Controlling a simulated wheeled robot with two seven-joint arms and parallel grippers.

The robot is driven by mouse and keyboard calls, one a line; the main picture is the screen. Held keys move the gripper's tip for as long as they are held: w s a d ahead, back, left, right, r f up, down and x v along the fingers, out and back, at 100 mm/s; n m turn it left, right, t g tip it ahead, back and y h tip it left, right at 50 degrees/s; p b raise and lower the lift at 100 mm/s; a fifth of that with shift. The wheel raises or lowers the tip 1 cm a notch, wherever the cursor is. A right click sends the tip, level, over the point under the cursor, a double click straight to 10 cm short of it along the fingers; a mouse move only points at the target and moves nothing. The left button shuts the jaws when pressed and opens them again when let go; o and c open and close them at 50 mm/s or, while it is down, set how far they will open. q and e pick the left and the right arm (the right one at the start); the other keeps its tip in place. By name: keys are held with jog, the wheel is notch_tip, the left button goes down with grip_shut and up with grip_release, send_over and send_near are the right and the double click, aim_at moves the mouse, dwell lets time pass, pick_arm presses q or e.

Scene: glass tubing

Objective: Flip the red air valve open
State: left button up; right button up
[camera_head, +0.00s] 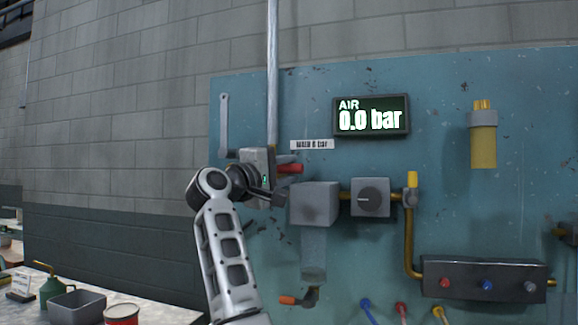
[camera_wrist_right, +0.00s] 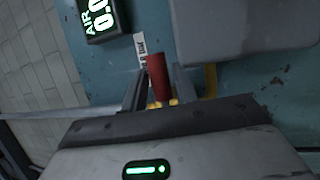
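The red air valve handle (camera_head: 289,169) sticks out to the right beside the foot of the vertical pipe, under a small label. In the right wrist view the red handle (camera_wrist_right: 158,78) stands between my two fingers, with a narrow gap on its right side. My right gripper (camera_head: 275,182) is at the valve in the head view and hides part of its body. The right gripper (camera_wrist_right: 159,88) looks open around the handle; contact on its left side is unclear. The air display (camera_head: 371,116) reads 0.0 bar. My left gripper is not in view.
A grey box (camera_head: 314,203) and a regulator with a knob (camera_head: 370,197) sit right of the gripper on the blue panel (camera_head: 450,200). A yellow cylinder (camera_head: 483,140) hangs at the right. A bench with a red can (camera_head: 122,315) stands lower left.

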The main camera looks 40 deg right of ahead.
jog(key=shift+d+r, duration=0.1)
jog(key=shift+d, duration=0.35)
jog(key=shift+c, duration=0.3)
grip_shut()
jog(key=shift+w+r+n+t, duration=0.1)
jog(key=shift+r+n+t, duration=0.3)
jog(key=shift+n, duration=0.4)
jog(key=shift+o, duration=0.3)
grip_release()
jog(key=shift+a, duration=0.1)
jog(key=b+v, duration=0.3)
jog(key=v, duration=1.3)
jog(key=shift+f, duration=0.4)
